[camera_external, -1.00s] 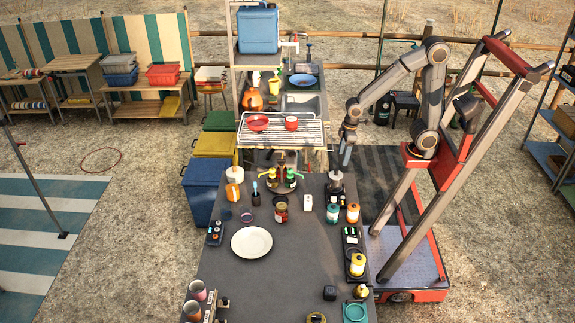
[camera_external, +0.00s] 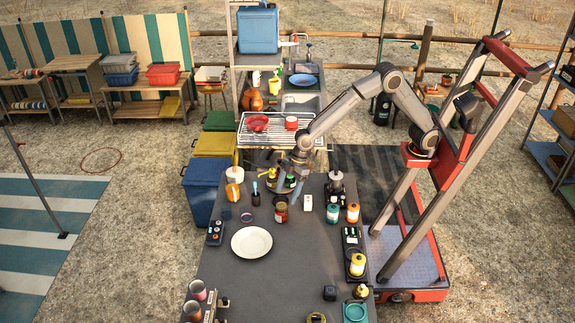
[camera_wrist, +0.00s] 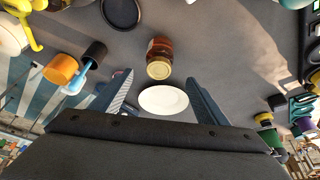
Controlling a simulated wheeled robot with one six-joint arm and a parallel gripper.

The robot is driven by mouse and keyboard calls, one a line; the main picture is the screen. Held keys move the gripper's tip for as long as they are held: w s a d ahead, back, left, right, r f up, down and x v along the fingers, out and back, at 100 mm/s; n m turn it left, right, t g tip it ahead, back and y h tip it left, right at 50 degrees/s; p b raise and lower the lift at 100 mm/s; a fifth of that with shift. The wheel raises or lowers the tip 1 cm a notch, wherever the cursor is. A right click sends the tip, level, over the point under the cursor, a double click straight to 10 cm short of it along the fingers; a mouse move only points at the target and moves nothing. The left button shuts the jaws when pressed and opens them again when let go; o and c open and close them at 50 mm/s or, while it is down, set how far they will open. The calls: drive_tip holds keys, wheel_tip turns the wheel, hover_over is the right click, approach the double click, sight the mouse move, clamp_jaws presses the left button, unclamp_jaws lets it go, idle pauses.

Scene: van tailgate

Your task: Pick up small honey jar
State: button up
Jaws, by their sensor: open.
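A small jar with red-brown contents and a pale yellow lid, apparently the honey jar (camera_external: 281,212), stands on the dark table. In the wrist view the jar (camera_wrist: 159,50) is ahead of the fingers, near the middle line between them, with its lid toward me. My gripper (camera_external: 287,191) is above the table just behind the jar in the outside view. In the wrist view my gripper (camera_wrist: 160,78) is open, its two fingers spread wide with nothing between them. The jar appears apart from both fingers.
A white plate (camera_external: 251,243) lies in front of the jar, to the left. A white box (camera_external: 307,203) and a teal-labelled jar (camera_external: 332,212) stand to the jar's right. An orange container (camera_external: 233,192) stands to the left. A wire rack (camera_external: 262,133) is behind.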

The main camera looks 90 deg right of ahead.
sight(281, 211)
wheel_tip(281, 211, down, 4)
drive_tip(key=shift+r, duration=0.2)
drive_tip(key=shift+p+x, duration=1.4)
drive_tip(key=shift+x, duration=2.25)
drive_tip(key=shift+w, duration=0.1)
drive_tip(key=shift+r, duration=0.1)
drive_tip(key=c, duration=1.4)
